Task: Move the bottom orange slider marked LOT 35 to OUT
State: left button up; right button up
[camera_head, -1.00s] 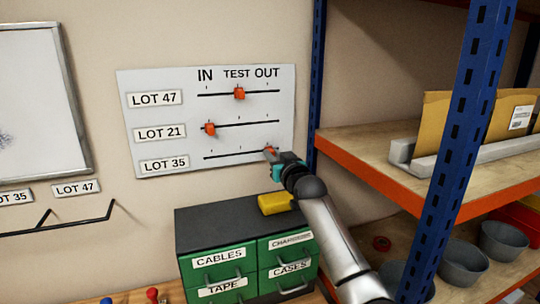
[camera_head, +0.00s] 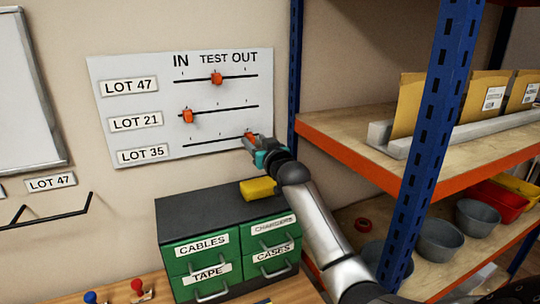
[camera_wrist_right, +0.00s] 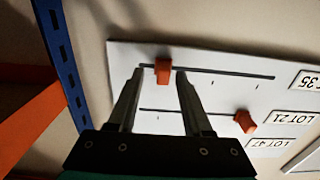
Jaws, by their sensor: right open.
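The white slider board (camera_head: 110,70) hangs on the wall with three tracks under the words IN, TEST and OUT. The bottom orange slider, on the LOT 35 track, is at the right end under OUT in the head view (camera_head: 249,135), partly hidden by my gripper. It shows whole in the right wrist view (camera_wrist_right: 163,70). My right gripper (camera_head: 252,144) is open at this slider. In the wrist view its fingers (camera_wrist_right: 158,76) stand on either side of the slider, with a gap visible. The LOT 35 label (camera_head: 142,155) is at the track's left. My left gripper is not in view.
The LOT 47 slider (camera_head: 216,78) is at TEST and the LOT 21 slider (camera_head: 188,116) at IN. A green drawer cabinet (camera_head: 180,207) with a yellow block (camera_head: 258,188) stands below. A blue shelf post (camera_head: 296,60) and orange-edged shelf (camera_head: 345,150) are close on the right.

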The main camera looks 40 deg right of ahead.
jog(key=b+v, duration=0.1)
jog(key=v, duration=1.3)
jog(key=shift+s, duration=0.15)
jog(key=shift+a+f, duration=0.1)
